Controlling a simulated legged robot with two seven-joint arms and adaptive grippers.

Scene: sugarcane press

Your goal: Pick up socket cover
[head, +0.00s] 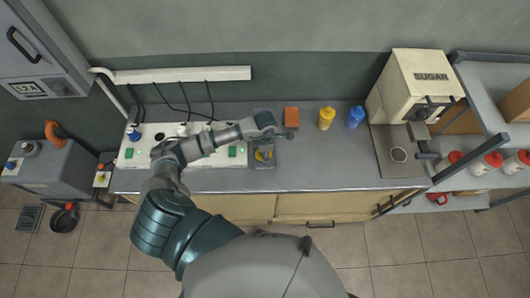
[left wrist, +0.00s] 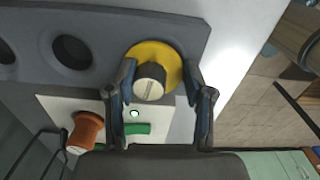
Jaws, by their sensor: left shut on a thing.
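The round yellow cover (left wrist: 150,55) lies at the end of a grey panel (left wrist: 105,28) with dark round holes in the left wrist view. A cream slotted cylinder (left wrist: 150,82) stands in front of its middle. My left gripper (left wrist: 160,70) is shut on the yellow cover, one finger at each side of its rim. I cannot tell whether the cover touches the panel. My right gripper is not in view.
An orange-red block (head: 291,117), a yellow bottle (head: 326,118) and a blue bottle (head: 355,117) stand at the back of the counter (head: 330,160). A sugar machine (head: 420,85) stands at the right. A white socket board (head: 205,180) lies left of my gripper.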

